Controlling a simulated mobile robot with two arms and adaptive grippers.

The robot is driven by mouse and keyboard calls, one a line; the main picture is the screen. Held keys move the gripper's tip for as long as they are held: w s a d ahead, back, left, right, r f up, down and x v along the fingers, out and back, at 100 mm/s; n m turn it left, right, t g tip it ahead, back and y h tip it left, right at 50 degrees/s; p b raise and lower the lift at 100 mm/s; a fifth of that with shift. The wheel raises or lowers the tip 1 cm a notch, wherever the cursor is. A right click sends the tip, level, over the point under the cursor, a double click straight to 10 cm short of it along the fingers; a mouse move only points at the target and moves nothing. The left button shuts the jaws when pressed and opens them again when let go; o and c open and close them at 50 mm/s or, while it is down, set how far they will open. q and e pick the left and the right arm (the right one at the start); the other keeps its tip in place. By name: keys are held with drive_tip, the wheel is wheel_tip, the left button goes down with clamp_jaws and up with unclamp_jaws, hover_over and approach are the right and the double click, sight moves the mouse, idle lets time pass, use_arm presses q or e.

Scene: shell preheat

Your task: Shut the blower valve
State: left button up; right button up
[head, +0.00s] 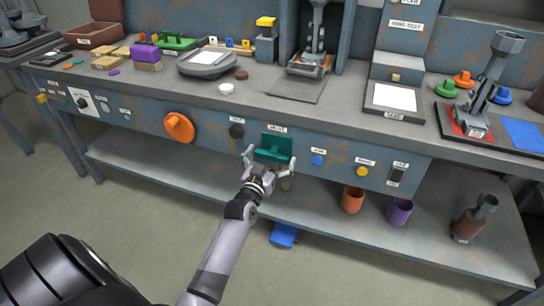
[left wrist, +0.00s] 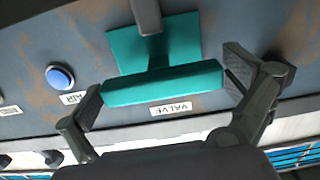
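The blower valve is a teal plate with a teal bar handle (head: 273,155) on the bench's front panel, under a VALVE label (head: 277,128). Its bar lies roughly level. In the left wrist view the teal bar (left wrist: 165,86) spans the middle, with the VALVE label (left wrist: 171,108) beside it. My left gripper (head: 270,162) is at the handle, its fingers spread wide, one near each end of the bar. In the left wrist view the left gripper (left wrist: 165,85) is open around the bar; firm contact cannot be told. My right gripper is not in view.
A blue AIR button (head: 318,160), a yellow button (head: 362,171) and a dark switch (head: 396,176) sit right of the valve. A black knob (head: 236,131) and an orange knob (head: 179,128) are left. Orange (head: 352,200) and purple (head: 399,211) cups stand on the lower shelf.

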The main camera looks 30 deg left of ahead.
use_arm(q)
drive_tip(key=v, duration=1.2)
drive_tip(key=shift+d, duration=0.1)
